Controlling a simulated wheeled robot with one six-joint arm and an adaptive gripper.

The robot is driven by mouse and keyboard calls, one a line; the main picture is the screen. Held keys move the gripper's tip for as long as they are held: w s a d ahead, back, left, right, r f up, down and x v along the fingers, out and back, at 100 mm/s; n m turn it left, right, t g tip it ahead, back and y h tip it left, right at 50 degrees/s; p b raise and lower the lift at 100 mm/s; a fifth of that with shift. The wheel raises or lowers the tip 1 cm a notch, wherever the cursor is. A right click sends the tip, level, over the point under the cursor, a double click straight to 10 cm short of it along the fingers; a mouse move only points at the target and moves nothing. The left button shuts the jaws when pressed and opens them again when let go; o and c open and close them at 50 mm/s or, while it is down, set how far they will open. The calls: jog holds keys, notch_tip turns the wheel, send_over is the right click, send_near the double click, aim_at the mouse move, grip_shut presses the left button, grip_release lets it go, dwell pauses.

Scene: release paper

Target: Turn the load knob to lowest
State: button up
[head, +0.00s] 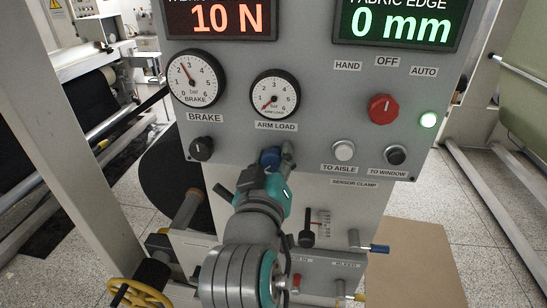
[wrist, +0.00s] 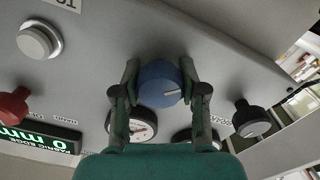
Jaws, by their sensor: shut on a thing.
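The blue load knob (wrist: 158,88) sits on the grey panel below the arm load gauge (head: 274,93). My gripper (wrist: 160,76) has one finger on each side of the knob and is shut on it. The white mark on the knob points right in the wrist view. In the head view, the blue knob (head: 270,157) shows at the end of my gripper (head: 277,160), which partly hides it. The gauge's red needle points to the lower left, near the low end of the scale.
The black brake knob (head: 201,148) is left of my gripper, under the brake gauge (head: 195,78). A red selector (head: 383,109), a white button (head: 344,151) and a black button (head: 395,155) are to the right.

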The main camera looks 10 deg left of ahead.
aim_at(272, 165)
dwell(0.4)
jog(key=o, duration=1.2)
jog(key=shift+c, duration=0.2)
jog(key=shift+s+a, duration=0.15)
jog(key=shift+s, duration=3.6)
